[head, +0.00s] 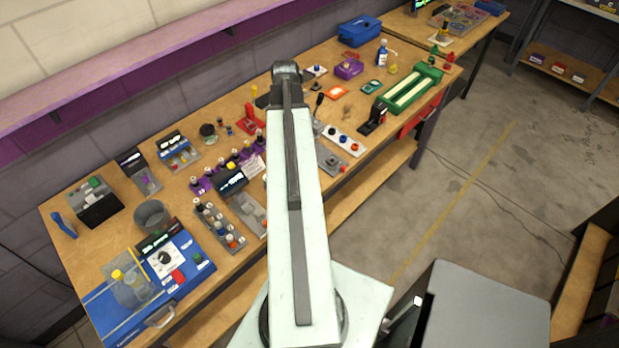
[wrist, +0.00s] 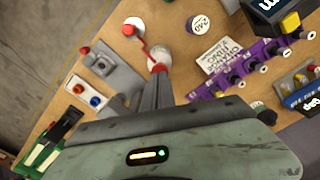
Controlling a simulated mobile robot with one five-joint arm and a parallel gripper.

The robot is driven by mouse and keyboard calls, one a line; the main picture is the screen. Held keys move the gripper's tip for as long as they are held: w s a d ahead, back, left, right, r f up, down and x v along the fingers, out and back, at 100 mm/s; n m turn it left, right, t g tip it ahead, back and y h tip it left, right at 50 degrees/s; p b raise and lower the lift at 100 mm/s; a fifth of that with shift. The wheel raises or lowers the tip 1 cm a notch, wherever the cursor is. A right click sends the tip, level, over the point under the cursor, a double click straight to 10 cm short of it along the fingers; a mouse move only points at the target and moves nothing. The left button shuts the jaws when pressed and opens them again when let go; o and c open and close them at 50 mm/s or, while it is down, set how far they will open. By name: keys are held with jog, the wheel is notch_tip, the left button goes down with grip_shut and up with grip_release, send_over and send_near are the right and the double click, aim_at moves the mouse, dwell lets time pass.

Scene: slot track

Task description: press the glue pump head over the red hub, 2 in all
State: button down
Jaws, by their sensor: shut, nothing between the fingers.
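In the wrist view a whitish rounded pump head (wrist: 161,52) has red at its lower edge. A thin curved red piece runs from it up-left to a red disc (wrist: 133,27) with a pale rim. My gripper (wrist: 157,80) is shut and empty, its tips right at the near side of the pump head and its red part. I cannot tell whether they touch. The fingers hide part of the red below the pump head. In the head view my own arm hides this spot and the gripper.
Beside the pump are a grey bracket (wrist: 101,66) with a red knob, a white button panel (wrist: 86,91), a lettered card (wrist: 220,56) and a purple rack (wrist: 238,66) of bottles. A green clamp (wrist: 45,160) lies lower left. Bare wood lies around the red disc.

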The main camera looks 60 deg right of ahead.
jog(key=shift+f, duration=0.1)
jog(key=shift+f+b, duration=1.4)
jog(key=shift+b, duration=0.1)
jog(key=shift+r, duration=0.15)
jog(key=shift+r+p, duration=1.4)
jog(key=shift+p, duration=0.15)
jog(key=shift+f, duration=0.2)
